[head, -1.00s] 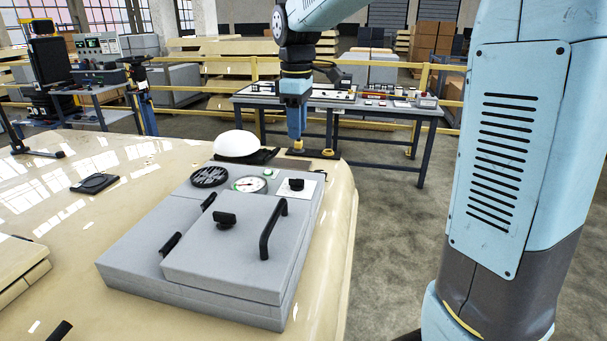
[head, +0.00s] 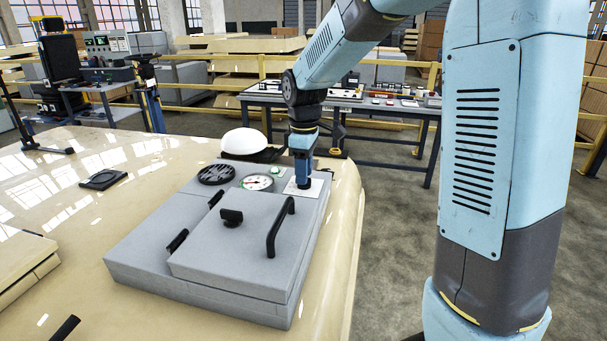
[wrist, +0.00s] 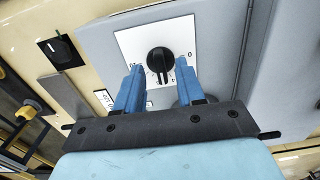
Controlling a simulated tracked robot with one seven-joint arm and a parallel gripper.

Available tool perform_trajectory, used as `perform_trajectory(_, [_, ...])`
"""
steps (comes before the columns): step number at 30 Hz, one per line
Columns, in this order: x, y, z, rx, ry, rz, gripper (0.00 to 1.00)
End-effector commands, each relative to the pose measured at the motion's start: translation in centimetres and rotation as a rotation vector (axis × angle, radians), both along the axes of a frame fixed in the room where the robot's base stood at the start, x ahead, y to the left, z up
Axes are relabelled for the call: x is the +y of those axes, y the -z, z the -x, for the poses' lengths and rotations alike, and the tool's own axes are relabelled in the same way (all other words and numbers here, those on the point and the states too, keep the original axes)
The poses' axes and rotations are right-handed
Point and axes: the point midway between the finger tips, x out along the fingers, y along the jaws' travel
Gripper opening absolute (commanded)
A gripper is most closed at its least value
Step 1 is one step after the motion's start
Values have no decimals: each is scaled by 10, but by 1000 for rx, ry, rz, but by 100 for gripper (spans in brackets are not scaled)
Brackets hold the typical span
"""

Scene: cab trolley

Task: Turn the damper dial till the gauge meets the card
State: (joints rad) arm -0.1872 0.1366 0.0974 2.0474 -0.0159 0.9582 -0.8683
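The damper dial is a black knob (wrist: 160,61) on a white scale plate (wrist: 183,32), on the grey box (head: 150,262). In the wrist view my gripper (wrist: 160,78) is open, with its two blue fingers below and to either side of the knob. I cannot tell whether they touch it. In the head view my gripper (head: 304,184) is down at the white plate and hides the knob. The round gauge (head: 257,183) is just left of it, with a white face and a green arc at its edge. A small white label (wrist: 105,98) shows in the wrist view; whether it is the card I cannot tell.
A round black vent (head: 216,174) is left of the gauge. The lid has a knob (head: 231,217) and an upright black handle (head: 280,228). A white hard hat (head: 244,142) lies behind the box. A workbench (head: 385,112) stands beyond.

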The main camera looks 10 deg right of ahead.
Motion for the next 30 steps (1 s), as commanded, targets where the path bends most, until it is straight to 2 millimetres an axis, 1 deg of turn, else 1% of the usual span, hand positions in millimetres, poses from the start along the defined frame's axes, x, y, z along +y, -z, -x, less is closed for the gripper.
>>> perform_trajectory(1, [0, 4, 0, 1, 0, 1, 38])
perform_trajectory(5, [0, 11, 0, 0, 0, 0, 38])
perform_trajectory(14, [0, 12, 0, 0, 0, 0, 38])
perform_trajectory(26, [0, 12, 0, -1, 1, 0, 0])
perform_trajectory(30, [-1, 11, 0, -1, 1, 0, 0])
